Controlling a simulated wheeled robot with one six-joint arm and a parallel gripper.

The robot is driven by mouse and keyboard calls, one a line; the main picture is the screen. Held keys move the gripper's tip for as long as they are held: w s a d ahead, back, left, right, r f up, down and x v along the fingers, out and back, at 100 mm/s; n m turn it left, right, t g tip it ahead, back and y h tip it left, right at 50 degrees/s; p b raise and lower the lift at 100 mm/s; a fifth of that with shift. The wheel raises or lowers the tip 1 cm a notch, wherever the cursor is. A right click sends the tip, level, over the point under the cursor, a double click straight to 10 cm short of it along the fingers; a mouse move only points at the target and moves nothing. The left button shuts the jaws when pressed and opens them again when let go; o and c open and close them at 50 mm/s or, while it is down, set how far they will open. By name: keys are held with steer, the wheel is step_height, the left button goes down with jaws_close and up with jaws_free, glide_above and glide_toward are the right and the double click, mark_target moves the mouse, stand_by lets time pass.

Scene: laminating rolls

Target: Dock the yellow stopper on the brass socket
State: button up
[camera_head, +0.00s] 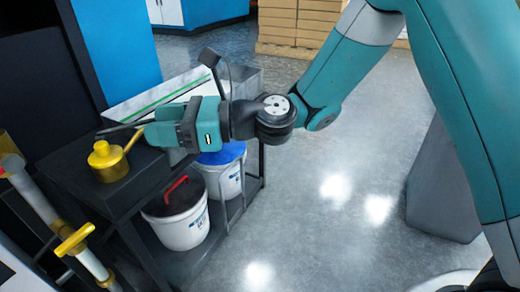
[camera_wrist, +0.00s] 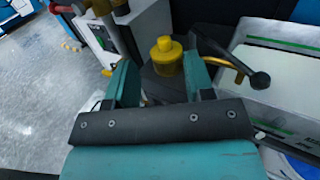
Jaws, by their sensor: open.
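The yellow stopper (camera_head: 108,162) is a short round piece with a narrower knob on top. It stands upright on a black stand (camera_head: 70,172) at the left of the head view. In the wrist view the stopper (camera_wrist: 166,56) shows between and beyond the fingers. My gripper (camera_head: 150,132) is open and empty, just right of the stopper, and it also shows in the wrist view (camera_wrist: 160,78). A thin yellow bar (camera_head: 133,141) shows between stopper and fingers in the head view. I cannot make out a separate brass socket.
A black lever with a ball end (camera_wrist: 252,78) lies close to the right finger. A yellow-handled pipe (camera_head: 75,240) stands front left. White buckets with a red handle (camera_head: 180,222) and a blue lid (camera_head: 222,155) sit below.

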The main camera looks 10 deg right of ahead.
steer(key=s+d+f+n+g+h, duration=0.2)
steer(key=s+d+n+h, duration=1.1)
steer(key=n, duration=1.3)
steer(key=s+d, duration=0.5)
steer(key=d, duration=0.2)
steer(key=shift+s+d+f+n+g+h, duration=0.15)
steer(key=shift+s+d+n+g+h, duration=0.15)
steer(key=shift+n+g, duration=0.1)
step_height(320, 180, up, 50)
steer(key=p, duration=4.9)
steer(key=shift+f+p, duration=0.15)
steer(key=shift+p, duration=0.15)
